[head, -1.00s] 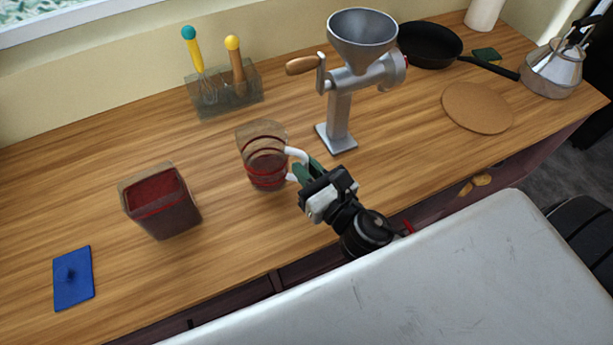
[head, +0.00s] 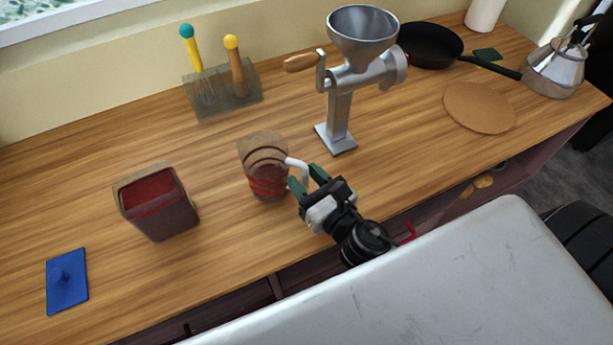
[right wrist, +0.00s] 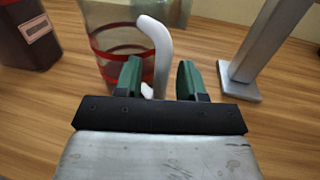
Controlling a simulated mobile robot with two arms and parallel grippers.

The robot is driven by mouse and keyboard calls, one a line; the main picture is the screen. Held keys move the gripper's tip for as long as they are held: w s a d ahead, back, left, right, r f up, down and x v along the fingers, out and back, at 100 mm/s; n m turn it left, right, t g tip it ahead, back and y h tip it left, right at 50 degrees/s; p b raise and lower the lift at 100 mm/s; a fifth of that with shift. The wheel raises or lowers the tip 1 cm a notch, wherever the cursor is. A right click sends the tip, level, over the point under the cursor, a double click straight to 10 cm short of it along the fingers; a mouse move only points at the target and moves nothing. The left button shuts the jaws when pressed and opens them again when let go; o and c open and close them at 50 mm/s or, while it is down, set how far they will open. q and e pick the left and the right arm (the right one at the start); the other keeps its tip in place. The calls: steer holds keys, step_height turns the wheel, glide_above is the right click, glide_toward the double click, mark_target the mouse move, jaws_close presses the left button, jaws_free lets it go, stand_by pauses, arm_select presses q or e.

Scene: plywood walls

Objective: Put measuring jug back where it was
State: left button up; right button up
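The measuring jug (head: 268,180), clear with red bands and a white handle (head: 298,166), stands on the wooden counter (head: 225,225). It also shows in the right wrist view (right wrist: 108,40), with its handle toward my gripper. My right gripper (head: 308,180) is at the handle side of the jug, with its green fingers spread apart. In the right wrist view the gripper (right wrist: 158,80) has a clear gap between its fingers. The handle shows in line with that gap, nearer the left finger. I cannot tell if a finger touches it. My left gripper is not in view.
A red-filled canister (head: 158,205) stands left of the jug, near a blue lid (head: 67,282). A metal grinder (head: 340,110) stands close behind on the right. A utensil holder (head: 222,92) is at the back. A cork mat (head: 480,108), pan (head: 428,45) and kettle (head: 553,70) are at right.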

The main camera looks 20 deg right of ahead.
steer(key=shift+s+r, duration=0.1)
steer(key=shift+r, duration=0.05)
steer(key=b+v, duration=0.4)
steer(key=v, duration=0.5)
steer(key=shift+s+d+b, duration=0.1)
steer(key=shift+b, duration=0.3)
steer(key=shift+s+d, duration=0.1)
steer(key=shift+s, duration=0.15)
steer(key=shift+v, duration=1)
